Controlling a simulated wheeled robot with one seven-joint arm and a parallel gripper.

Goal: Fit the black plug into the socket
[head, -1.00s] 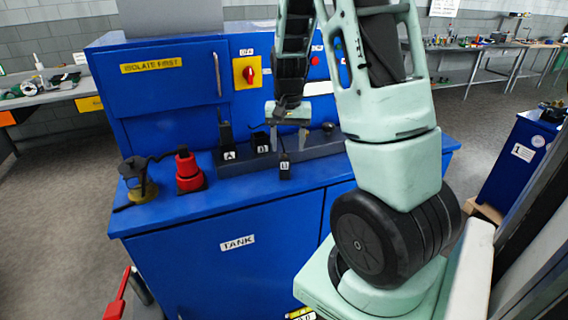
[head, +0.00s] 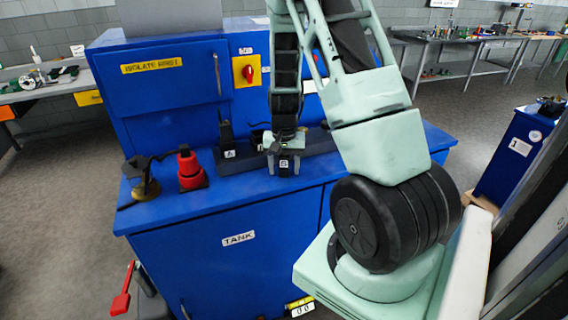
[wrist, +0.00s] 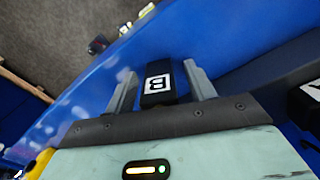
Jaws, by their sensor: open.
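A small black plug (head: 284,169) with a white letter tag, B in the wrist view, stands at the front of the blue bench. My gripper (head: 284,161) has come down over it. In the wrist view the plug (wrist: 157,86) lies between the two grey fingers of my gripper (wrist: 161,76), which are open with a visible gap on each side. A dark socket rail (head: 240,165) runs along the bench behind the plug. A black upright part tagged A (head: 226,138) stands on it. My arm hides much of the rail's middle, so I cannot tell which socket fits.
A red part on a black base (head: 190,172) and a black-and-brass part (head: 141,180) stand at the bench's left. The blue cabinet (head: 160,95) with a red switch (head: 248,73) rises behind. The bench front between red part and plug is clear.

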